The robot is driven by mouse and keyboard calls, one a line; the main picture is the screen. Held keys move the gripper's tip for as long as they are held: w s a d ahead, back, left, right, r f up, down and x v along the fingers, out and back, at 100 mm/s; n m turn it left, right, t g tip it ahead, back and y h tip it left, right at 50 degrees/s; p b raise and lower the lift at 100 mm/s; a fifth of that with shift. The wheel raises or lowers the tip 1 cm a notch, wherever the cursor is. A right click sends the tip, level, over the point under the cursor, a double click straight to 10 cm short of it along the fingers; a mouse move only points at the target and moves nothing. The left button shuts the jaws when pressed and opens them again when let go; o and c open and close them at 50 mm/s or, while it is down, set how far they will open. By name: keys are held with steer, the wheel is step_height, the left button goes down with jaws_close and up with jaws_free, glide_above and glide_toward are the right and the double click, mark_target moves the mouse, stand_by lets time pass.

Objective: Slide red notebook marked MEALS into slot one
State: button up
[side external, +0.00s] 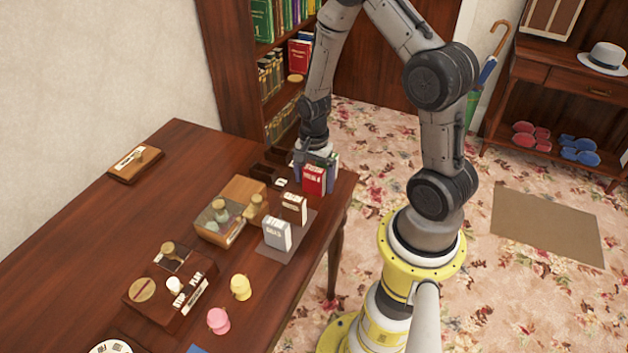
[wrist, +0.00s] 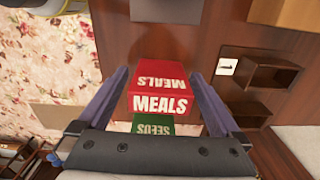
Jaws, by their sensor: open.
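The red notebook marked MEALS (side external: 313,179) stands upright near the table's right edge. In the wrist view the red notebook (wrist: 160,88) is between the two fingers of my gripper (wrist: 163,93). My gripper (side external: 316,160) is open and low around it, with gaps showing beside the notebook. A green notebook marked SEEDS (wrist: 153,126) is right beside the red one, partly hidden by my gripper. A dark wooden holder with box-like slots (wrist: 270,74) lies to the right in the wrist view, beside a white card marked 1 (wrist: 226,67). The slot by the card looks empty.
The table's far left is mostly clear.

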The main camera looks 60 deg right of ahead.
steer(key=c, duration=1.4)
steer(key=shift+o, duration=0.2)
steer(key=shift+r, duration=0.2)
